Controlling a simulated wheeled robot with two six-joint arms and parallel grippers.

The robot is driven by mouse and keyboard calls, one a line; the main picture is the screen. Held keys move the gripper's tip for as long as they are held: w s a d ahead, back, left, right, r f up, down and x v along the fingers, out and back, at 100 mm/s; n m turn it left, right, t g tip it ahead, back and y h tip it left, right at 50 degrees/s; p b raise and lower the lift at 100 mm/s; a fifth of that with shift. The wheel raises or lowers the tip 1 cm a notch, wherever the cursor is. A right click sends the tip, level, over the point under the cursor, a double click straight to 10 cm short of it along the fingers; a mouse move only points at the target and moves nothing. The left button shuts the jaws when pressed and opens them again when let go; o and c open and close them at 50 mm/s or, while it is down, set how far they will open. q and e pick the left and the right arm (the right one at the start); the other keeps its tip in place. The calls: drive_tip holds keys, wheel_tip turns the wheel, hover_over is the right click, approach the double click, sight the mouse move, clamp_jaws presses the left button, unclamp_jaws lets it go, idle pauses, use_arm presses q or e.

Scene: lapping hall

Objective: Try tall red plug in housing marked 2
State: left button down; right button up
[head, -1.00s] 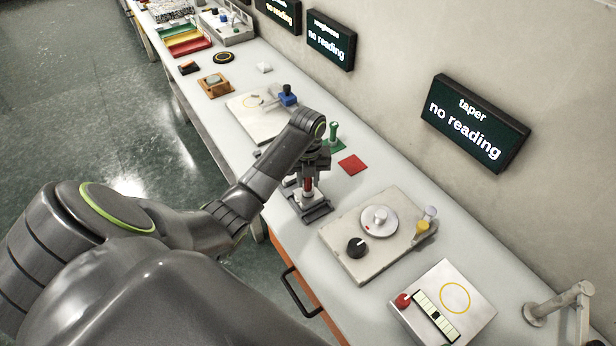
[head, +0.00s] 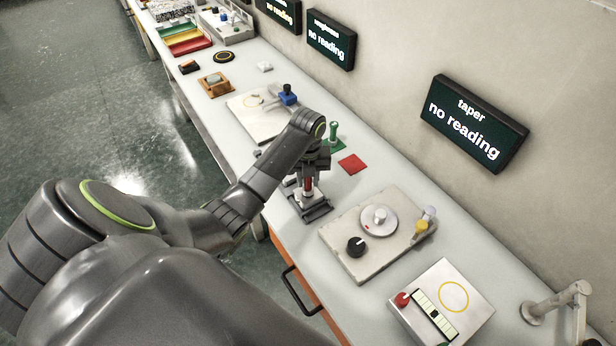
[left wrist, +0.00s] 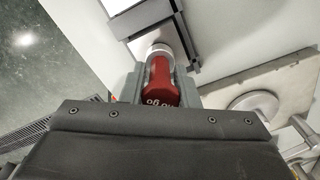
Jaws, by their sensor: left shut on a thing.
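My left gripper (head: 307,180) is shut on a red plug (head: 308,184), over a dark grey fixture (head: 317,210) on the bench. In the left wrist view the red plug (left wrist: 160,80) sits between the fingers. Part of its lettering shows, reading "go" at the end. A pale metal cylinder (left wrist: 160,50) is at the plug's far end, over the grey fixture. I cannot tell whether the plug is inside a bore or just above it. No mark 2 is readable. My right gripper is not in view.
A plate with a round dial (head: 379,219) and black knob lies right of the fixture. A box with a yellow ring (head: 453,297) is nearer. A red square (head: 352,164) and green stand (head: 333,135) are behind. The taper display (head: 473,122) says "no reading".

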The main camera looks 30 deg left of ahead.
use_arm(q)
drive_tip(key=shift+f, duration=0.25)
idle(0.7)
drive_tip(key=shift+s+f, duration=0.1)
idle(0.8)
drive_tip(key=shift+r+p, duration=3.6)
drive_tip(key=shift+p, duration=0.15)
drive_tip(key=shift+w, duration=0.2)
